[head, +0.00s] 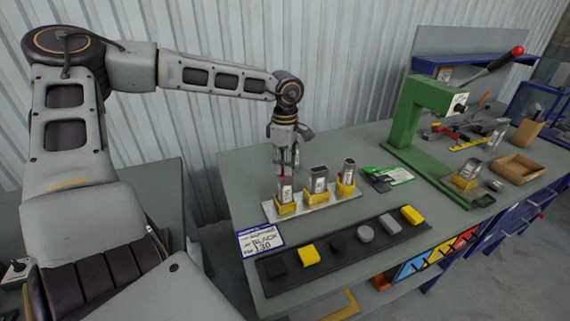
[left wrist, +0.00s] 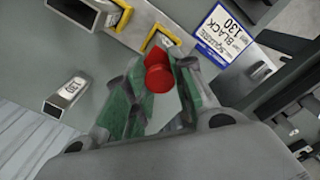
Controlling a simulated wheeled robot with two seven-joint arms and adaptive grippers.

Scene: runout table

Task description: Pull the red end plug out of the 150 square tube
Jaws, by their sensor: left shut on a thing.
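My left gripper (head: 287,158) points down just above the leftmost tube (head: 285,190), which stands upright in a yellow holder on the pale rack (head: 318,207). In the left wrist view its green-padded fingers are shut on the red end plug (left wrist: 157,74). Fingers and plug hide what lies under them, so I cannot tell whether the plug is still seated in the tube. Two more tubes stand in yellow holders, the middle one (head: 318,180) and the right one (head: 347,174). Their labels are too small to read in the head view. My right gripper is not in view.
A tube labelled 130 (left wrist: 66,92) shows in the left wrist view. A card reading BLACK 130 (head: 261,240) lies before the rack. A dark strip (head: 322,274) holds black, yellow and grey plugs. A green press (head: 415,115) and a cardboard tray (head: 518,168) stand right.

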